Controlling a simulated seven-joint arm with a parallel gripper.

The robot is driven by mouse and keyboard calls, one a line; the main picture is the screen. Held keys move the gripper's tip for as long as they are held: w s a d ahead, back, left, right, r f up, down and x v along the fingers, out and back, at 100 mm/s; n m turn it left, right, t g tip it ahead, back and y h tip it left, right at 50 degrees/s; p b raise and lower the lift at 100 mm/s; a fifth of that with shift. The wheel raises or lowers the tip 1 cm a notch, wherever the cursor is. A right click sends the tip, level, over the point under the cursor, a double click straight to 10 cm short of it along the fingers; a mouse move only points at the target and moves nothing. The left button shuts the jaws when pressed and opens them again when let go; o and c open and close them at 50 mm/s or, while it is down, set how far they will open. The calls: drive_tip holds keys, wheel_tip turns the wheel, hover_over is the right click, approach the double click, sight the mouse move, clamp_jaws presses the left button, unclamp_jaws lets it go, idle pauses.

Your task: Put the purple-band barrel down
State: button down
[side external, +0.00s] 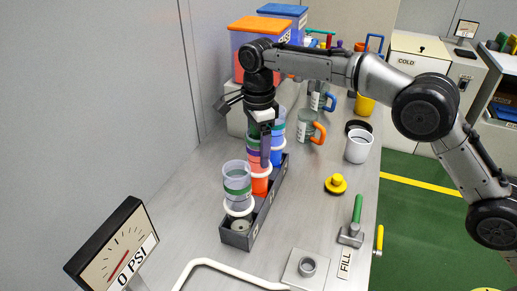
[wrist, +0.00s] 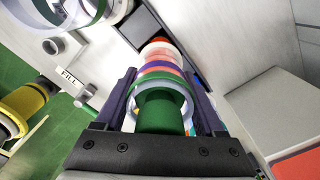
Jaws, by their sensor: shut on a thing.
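The purple-band barrel (side external: 253,153) is clear, with a purple band and red-orange contents in its lower part. My gripper (side external: 260,148) is shut around its upper part, pointing down. In the wrist view the barrel's green top (wrist: 160,108) sits between my two dark fingers, with the purple band (wrist: 160,67) beyond. The barrel is upright at the middle of the dark grey rack (side external: 240,236), within a white ring. I cannot tell whether its base rests on the rack floor, and my finger hides part of its side.
A green-band barrel (side external: 237,178) stands at the rack's near end, close to my gripper. A blue-filled barrel (side external: 277,133) stands at the far end. A gauge (side external: 118,258) is at the front left. A white cup (side external: 358,147) and yellow knob (side external: 336,184) stand right, with bare table between.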

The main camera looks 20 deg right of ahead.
drive_tip(key=shift+f, duration=0.2)
unclamp_jaws()
drive_tip(key=shift+f, duration=0.15)
wheel_tip(320, 180, up, 7)
drive_tip(key=shift+r, duration=0.4)
idle(0.4)
drive_tip(key=shift+r, duration=0.1)
